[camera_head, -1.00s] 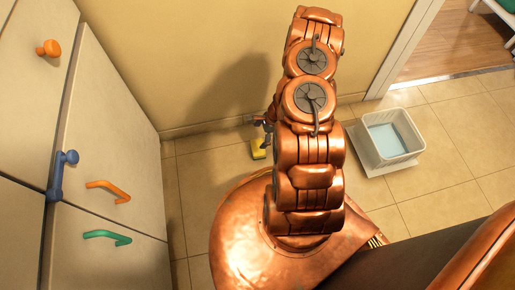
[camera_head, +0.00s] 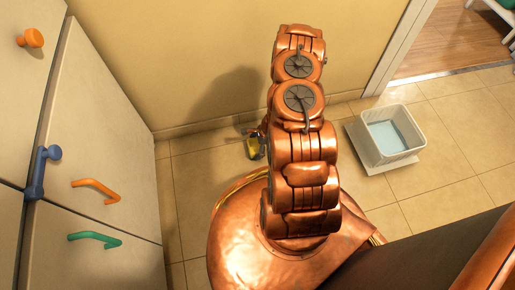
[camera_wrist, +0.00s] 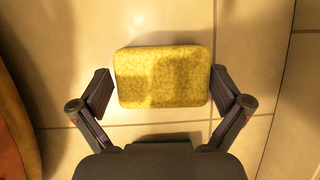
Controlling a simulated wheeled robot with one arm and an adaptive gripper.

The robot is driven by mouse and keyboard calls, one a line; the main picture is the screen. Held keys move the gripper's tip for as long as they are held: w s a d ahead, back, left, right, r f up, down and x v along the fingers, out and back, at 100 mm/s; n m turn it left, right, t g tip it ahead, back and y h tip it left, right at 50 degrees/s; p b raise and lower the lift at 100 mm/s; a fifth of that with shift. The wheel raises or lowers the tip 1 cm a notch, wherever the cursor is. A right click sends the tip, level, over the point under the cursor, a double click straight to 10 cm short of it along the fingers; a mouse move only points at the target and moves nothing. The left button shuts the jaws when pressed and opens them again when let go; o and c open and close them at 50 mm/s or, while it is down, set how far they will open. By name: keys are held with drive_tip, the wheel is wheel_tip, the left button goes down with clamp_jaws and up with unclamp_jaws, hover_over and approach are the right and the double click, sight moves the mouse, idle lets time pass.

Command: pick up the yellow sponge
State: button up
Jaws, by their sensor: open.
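The yellow sponge (camera_wrist: 163,76) lies on the tiled floor, filling the upper middle of the wrist view. My gripper (camera_wrist: 162,93) is open, with one finger to the left of the sponge and the other to its right. Small gaps show between the fingers and the sponge's short sides. My arm hides part of that spot.
A white basin (camera_head: 392,136) with light blue inside stands on a pale base at the right. A cabinet (camera_head: 105,150) with coloured handles is at the left. The yellow wall (camera_head: 170,60) is behind the sponge. Tiled floor around the sponge is clear.

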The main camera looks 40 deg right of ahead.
sight(255, 146)
drive_tip(key=shift+c, duration=0.4)
drive_tip(key=c, duration=0.6)
drive_tip(key=shift+r, duration=0.15)
wheel_tip(255, 146, up, 10)
drive_tip(key=p, duration=0.4)
drive_tip(key=shift+c, duration=0.2)
